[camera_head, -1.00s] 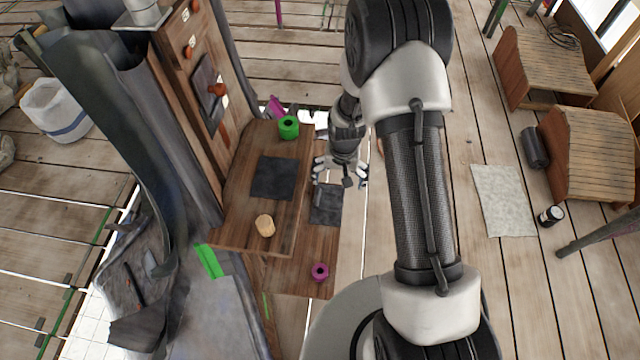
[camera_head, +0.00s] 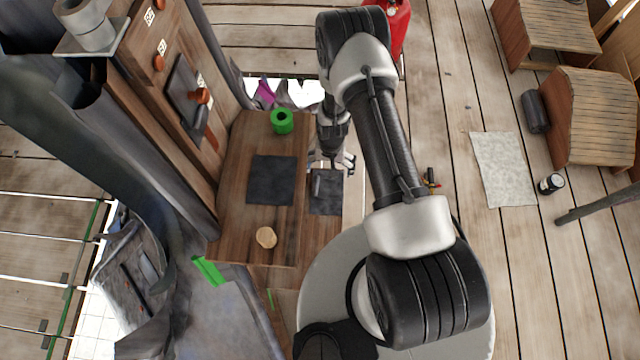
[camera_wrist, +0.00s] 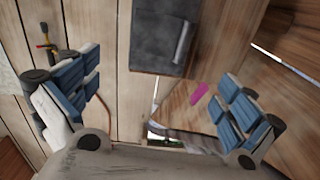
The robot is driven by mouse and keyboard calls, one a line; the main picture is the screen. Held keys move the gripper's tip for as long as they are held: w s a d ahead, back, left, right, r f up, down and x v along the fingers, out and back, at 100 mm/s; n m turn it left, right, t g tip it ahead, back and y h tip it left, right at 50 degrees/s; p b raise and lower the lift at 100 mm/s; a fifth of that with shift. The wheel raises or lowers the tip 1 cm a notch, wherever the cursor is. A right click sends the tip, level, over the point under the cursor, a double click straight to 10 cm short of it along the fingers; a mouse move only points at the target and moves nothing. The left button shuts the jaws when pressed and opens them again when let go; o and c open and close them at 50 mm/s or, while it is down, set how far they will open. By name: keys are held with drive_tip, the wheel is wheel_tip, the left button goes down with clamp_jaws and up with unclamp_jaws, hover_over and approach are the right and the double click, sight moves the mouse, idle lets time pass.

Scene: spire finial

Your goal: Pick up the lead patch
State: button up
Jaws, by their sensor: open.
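Two dark grey square sheets show in the head view. One sheet with a raised rolled strip (camera_head: 327,196) lies on the lower wooden shelf. A flat sheet (camera_head: 271,180) lies on the upper wooden shelf. I cannot tell for sure which is the lead patch. My gripper (camera_head: 332,164) is open and appears at the far end of the lower sheet; its height above it is unclear. In the wrist view, a dark sheet with a raised strip (camera_wrist: 158,38) lies beyond my spread fingers (camera_wrist: 160,88), with nothing between them.
The upper shelf (camera_head: 233,200) also bears a green ring (camera_head: 282,121) and a pale round piece (camera_head: 266,237). A wooden panel with orange knobs (camera_head: 159,63) rises on the left. A red container (camera_head: 397,30) stands at the back.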

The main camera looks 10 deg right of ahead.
drive_tip(key=b, duration=0.3)
hover_over(328, 188)
wheel_tip(328, 188, down, 9)
drive_tip(key=shift+r, duration=0.15)
wheel_tip(328, 188, down, 5)
drive_tip(key=shift+a+f+b, duration=0.1)
drive_tip(key=shift+f+b, duration=0.1)
drive_tip(key=shift+b, duration=1.05)
drive_tip(key=shift+r, duration=0.1)
drive_tip(key=shift+c, duration=0.4)
drive_tip(key=shift+s, duration=0.1)
clamp_jaws()
